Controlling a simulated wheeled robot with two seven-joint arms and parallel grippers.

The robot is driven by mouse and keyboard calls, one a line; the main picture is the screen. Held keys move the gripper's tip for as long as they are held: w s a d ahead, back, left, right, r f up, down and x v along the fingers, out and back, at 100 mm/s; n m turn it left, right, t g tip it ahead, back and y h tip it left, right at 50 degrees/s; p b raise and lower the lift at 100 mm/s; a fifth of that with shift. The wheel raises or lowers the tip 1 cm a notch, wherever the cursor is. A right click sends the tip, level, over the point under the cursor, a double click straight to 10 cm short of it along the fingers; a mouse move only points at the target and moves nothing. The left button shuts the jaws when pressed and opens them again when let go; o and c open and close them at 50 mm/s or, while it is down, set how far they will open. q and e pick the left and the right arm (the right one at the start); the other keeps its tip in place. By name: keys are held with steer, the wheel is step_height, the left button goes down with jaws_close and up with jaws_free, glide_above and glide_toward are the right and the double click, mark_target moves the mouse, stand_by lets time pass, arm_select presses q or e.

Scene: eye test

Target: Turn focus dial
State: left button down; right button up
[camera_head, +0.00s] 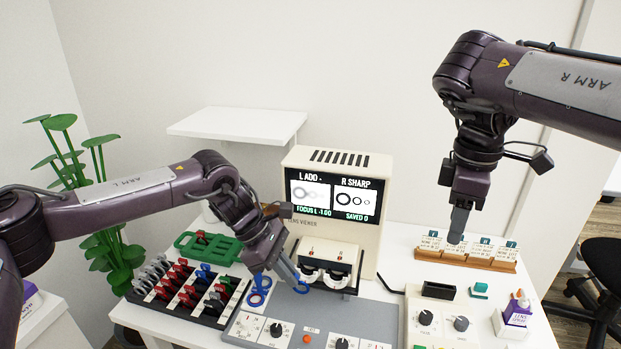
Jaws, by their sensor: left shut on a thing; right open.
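The lens viewer (380,230) stands at the middle back. The grey control panel (375,322) in front bears black dials, one at left (277,329) and one at the bottom edge (341,343); I cannot tell which is for focus. My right gripper (459,234) is open, pointing down by the wooden card rack.
A black tray (240,297) of red, blue and grey handled lenses stands at left. Blue rings (260,290) show beside it. A green rack (218,251) lies behind.

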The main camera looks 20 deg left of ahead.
steer(key=n, duration=0.9)
glide_toward(427, 315)
step_height(427, 315, down, 9)
steer(key=shift+r, duration=0.15)
steer(key=c, duration=1)
